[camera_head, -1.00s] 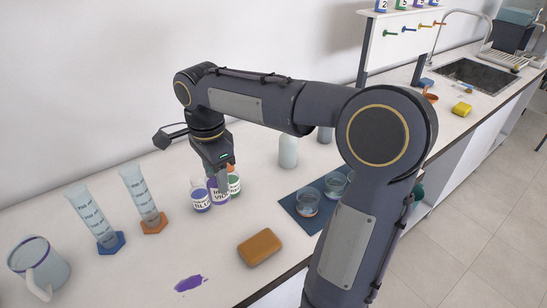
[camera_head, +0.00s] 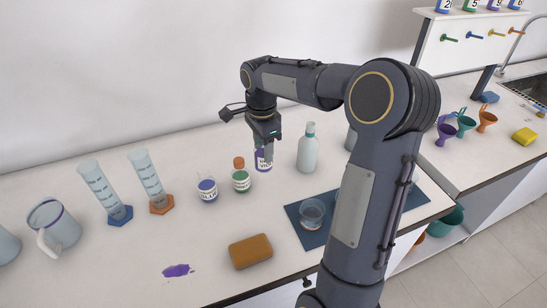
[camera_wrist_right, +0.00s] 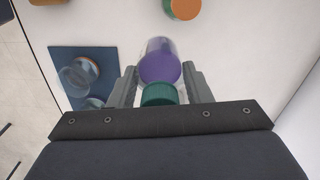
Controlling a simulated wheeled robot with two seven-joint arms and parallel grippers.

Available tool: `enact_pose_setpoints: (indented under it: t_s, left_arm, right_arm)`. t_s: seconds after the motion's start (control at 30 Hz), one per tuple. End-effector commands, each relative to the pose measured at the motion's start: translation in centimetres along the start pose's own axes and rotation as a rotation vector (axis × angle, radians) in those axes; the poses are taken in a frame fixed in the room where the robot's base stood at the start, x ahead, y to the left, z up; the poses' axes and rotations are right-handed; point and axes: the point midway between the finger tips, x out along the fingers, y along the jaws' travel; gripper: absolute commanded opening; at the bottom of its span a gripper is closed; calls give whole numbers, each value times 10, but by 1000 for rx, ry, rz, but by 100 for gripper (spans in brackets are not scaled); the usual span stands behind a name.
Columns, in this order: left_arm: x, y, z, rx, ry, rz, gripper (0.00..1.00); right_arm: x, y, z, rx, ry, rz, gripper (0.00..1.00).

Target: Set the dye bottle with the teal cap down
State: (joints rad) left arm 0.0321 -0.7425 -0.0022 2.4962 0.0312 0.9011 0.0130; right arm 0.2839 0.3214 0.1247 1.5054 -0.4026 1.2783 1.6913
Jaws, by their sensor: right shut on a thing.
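The dye bottle with the teal cap has a purple label in the head view (camera_head: 263,161). The wrist view shows its teal cap (camera_wrist_right: 159,94) and purple body (camera_wrist_right: 159,65). My right gripper (camera_head: 264,141) is shut on it from above, with a finger on each side in the wrist view. The bottle looks upright. I cannot tell whether its base touches the white counter (camera_head: 215,235). My left gripper is not in view.
A green-labelled bottle with an orange cap (camera_head: 241,178) and a blue-labelled bottle (camera_head: 207,190) stand left of the held bottle. A pale wash bottle (camera_head: 308,150) stands right. A blue mat (camera_head: 300,228) with a beaker (camera_head: 312,212) and a brown sponge (camera_head: 250,251) lie in front.

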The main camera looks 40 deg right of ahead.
Motion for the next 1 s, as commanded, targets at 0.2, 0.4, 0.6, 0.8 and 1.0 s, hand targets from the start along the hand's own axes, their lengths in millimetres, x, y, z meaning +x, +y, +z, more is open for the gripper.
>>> enact_pose_setpoints:
  t_s: [0.2,0.4,0.6,0.8,1.0]
  left_arm:
    - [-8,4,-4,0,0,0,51]
    - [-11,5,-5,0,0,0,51]
    - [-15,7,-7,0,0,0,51]
    - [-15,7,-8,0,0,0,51]
    - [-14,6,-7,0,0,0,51]
  right_arm:
    - [37,-12,-26,1,-2,4,20]
    - [50,-18,-35,-1,-1,3,20]
    - [78,-20,-40,-2,0,5,20]
    - [88,-20,-40,-2,-1,1,20]
    - [89,-20,-40,-2,0,1,20]
